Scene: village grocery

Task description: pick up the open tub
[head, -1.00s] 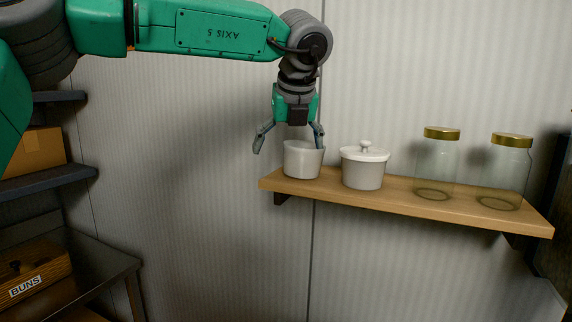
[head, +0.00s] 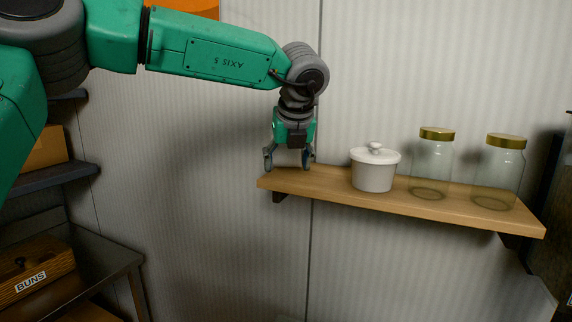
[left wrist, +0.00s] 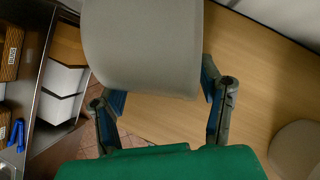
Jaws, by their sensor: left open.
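The open tub (left wrist: 140,50) is pale and smooth and fills the top middle of the left wrist view. Its near end lies between the fingertips, and its mouth does not show. In the head view I cannot clearly make it out at my gripper. My left gripper (head: 288,162) points down over the left end of the wooden shelf (head: 450,208). In the left wrist view its two fingers (left wrist: 160,105) stand apart, one to each side of the tub. Whether they touch it, I cannot tell. My right gripper is not in view.
A white lidded pot (head: 374,175) stands right of my gripper on the shelf. Two glass jars with gold lids, a nearer-left one (head: 432,165) and a right one (head: 498,172), stand farther right. A BUNS box (head: 35,270) is at lower left. A wall backs the shelf.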

